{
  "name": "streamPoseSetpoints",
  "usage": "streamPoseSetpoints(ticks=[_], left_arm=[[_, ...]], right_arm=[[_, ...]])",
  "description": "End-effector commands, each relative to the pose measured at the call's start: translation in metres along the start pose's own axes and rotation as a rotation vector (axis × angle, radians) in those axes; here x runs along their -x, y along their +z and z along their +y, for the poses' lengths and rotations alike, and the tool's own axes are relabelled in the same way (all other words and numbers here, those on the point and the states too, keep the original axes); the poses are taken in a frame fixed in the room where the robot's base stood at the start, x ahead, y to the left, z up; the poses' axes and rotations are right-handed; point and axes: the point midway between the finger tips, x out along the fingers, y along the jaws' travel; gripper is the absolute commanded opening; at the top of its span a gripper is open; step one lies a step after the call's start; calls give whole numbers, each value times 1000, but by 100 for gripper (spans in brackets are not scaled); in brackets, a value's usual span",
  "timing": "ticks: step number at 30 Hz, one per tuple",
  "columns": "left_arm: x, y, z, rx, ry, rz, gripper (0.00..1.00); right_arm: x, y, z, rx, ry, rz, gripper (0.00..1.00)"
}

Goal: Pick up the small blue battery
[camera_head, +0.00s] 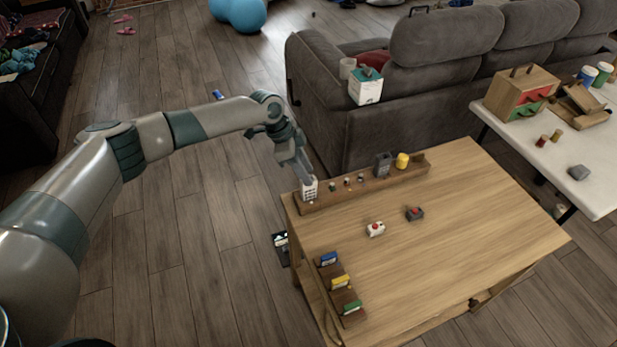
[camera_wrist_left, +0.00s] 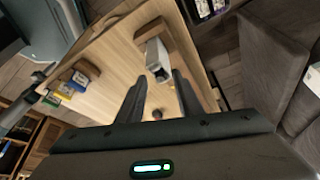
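A small blue block (camera_head: 328,258), which may be the battery, sits in a dark wooden rack (camera_head: 338,285) at the table's left front. A yellow block (camera_head: 340,281) and a green block (camera_head: 352,306) share that rack. The blue block also shows at the left of the left wrist view (camera_wrist_left: 81,78). My left gripper (camera_head: 304,174) is at the table's far left corner, just above a white box-like item (camera_head: 310,188) on a wooden rail. In the left wrist view its fingers (camera_wrist_left: 160,77) are apart with nothing between them, the white item beyond their tips. My right gripper is out of view.
The wooden rail (camera_head: 385,181) holds several tiny items, a dark grey box (camera_head: 383,165) and a yellow cylinder (camera_head: 402,160). A white-and-red item (camera_head: 375,229) and a dark item with red (camera_head: 414,213) lie mid-table. The table's right part is clear. A sofa (camera_head: 335,115) stands behind.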

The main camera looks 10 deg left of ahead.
Motion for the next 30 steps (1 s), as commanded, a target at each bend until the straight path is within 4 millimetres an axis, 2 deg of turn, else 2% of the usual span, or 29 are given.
streamPoseSetpoints(ticks=[14,15,19,30], left_arm=[[-2,0,0,-1,-1,0,33],[-2,0,0,-1,-1,0,30],[-2,0,0,-1,-1,0,0],[-2,0,0,-1,0,-1,0]], right_arm=[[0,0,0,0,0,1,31],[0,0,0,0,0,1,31],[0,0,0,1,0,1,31],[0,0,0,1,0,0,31]])
